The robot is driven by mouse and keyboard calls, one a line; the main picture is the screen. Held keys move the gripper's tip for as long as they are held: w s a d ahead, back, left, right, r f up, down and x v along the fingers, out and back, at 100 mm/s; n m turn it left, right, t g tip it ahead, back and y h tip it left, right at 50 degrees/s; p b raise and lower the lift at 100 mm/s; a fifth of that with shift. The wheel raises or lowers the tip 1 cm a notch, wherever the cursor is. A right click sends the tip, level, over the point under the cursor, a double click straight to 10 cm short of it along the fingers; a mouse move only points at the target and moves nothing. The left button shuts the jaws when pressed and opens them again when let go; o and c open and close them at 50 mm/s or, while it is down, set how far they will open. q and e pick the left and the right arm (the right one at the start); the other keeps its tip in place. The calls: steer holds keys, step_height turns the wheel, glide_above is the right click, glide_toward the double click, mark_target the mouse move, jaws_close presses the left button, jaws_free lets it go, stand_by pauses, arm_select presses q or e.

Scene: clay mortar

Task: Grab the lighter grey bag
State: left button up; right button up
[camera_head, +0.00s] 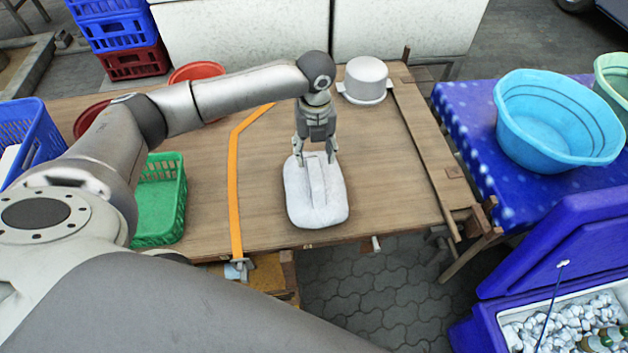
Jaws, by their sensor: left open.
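A light grey, almost white bag (301,207) lies flat on the wooden table (388,200), right of the orange strap. It has a raised strip along its middle. My left gripper (315,161) points down over the far end of the bag. Its jaws are open, with one fingertip on each side of the raised strip. I cannot tell whether the fingertips touch the bag. No other grey bag shows. My right gripper is not in view.
An orange strap (234,180) runs across the table. A green basket (160,200) stands left, and a white pot (366,78) at the back. A blue tub (556,120) sits on the blue-covered table at right. The table right of the bag is clear.

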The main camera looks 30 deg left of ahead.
mark_target(315, 173)
arm_select(q)
step_height(315, 173, down, 2)
steer(key=shift+s+d, duration=0.1)
steer(key=shift+f, duration=0.25)
steer(key=shift+f+p, duration=0.3)
steer(key=shift+f, duration=0.05)
steer(key=f, duration=0.1)
steer(key=f+p, duration=0.1)
steer(key=f, duration=0.1)
steer(key=shift+w+a+f, duration=0.2)
steer(key=shift+w, duration=0.2)
steer(key=shift+f, duration=0.6)
steer(key=c, duration=1.1)
jaws_close()
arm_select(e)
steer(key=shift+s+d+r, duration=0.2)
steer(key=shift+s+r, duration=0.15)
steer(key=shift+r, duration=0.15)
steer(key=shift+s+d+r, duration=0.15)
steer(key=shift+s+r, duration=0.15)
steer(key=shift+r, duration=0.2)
